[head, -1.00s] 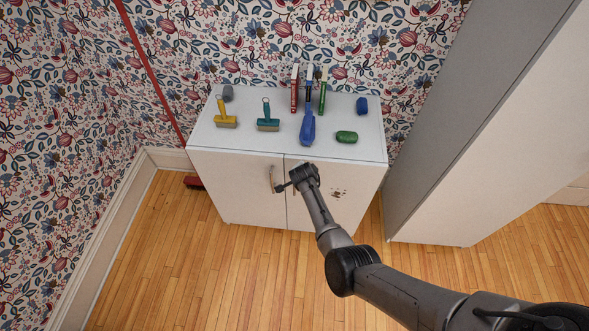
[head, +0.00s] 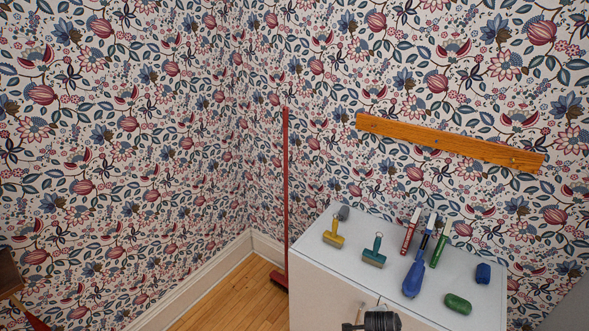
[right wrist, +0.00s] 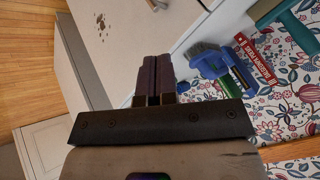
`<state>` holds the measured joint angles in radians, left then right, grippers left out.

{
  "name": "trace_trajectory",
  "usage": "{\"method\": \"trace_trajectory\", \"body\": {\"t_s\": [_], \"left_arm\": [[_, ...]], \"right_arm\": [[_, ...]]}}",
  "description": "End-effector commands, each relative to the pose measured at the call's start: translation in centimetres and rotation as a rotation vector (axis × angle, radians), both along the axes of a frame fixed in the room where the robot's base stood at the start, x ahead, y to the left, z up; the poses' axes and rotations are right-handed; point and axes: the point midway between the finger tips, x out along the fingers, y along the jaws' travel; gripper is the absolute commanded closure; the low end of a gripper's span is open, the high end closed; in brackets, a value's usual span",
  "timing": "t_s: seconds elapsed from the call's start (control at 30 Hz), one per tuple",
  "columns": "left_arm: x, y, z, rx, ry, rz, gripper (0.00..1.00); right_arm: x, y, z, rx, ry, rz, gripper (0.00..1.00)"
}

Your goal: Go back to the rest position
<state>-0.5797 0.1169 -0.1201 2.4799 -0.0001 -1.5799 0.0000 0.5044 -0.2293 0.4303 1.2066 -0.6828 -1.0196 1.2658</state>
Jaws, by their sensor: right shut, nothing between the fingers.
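My right gripper (right wrist: 155,65) is shut and empty, its two dark fingers together in the right wrist view. A dark part of my right arm shows at the bottom edge of the head view, in front of the white cabinet (head: 310,262). The cabinet's door and light handle (right wrist: 157,4) show beyond the fingers in the right wrist view; whether the fingers touch the handle is unclear. My left gripper is not in view.
On the cabinet top are a yellow brush (head: 334,238), a teal brush (head: 374,254), a blue-handled tool (head: 414,277), a green lump (head: 458,303) and several others. A red pole (head: 285,190) stands left of the cabinet. A wooden rail (head: 450,143) is on the wall.

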Motion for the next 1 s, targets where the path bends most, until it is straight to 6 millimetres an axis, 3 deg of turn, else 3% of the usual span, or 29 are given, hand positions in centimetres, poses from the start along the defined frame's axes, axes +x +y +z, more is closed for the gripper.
{"method": "trace_trajectory", "body": {"t_s": [0.27,0.37,0.47,0.67,0.7,0.8,0.9,1.0], "left_arm": [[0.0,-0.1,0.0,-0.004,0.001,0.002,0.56],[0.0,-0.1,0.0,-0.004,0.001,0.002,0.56],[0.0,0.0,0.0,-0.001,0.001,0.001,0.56],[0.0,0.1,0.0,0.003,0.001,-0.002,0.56],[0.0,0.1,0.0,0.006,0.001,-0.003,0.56],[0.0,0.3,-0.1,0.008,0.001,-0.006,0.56],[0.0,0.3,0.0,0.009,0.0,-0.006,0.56],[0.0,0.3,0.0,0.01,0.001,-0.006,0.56]], "right_arm": [[-1.0,0.5,-0.8,-0.098,0.199,0.269,1.0],[-1.3,0.7,0.0,-0.104,0.262,0.393,1.0],[-1.2,0.7,2.8,-0.12,0.269,0.514,1.0],[-0.8,1.1,13.3,-0.248,0.158,0.774,1.0],[-1.3,1.3,15.3,-0.286,0.132,0.824,1.0],[-3.8,2.1,18.8,-0.388,0.083,0.948,1.0],[-7.8,3.6,20.3,-0.478,0.052,1.065,1.0],[-13.0,5.7,20.1,-0.528,0.034,1.168,1.0]]}}
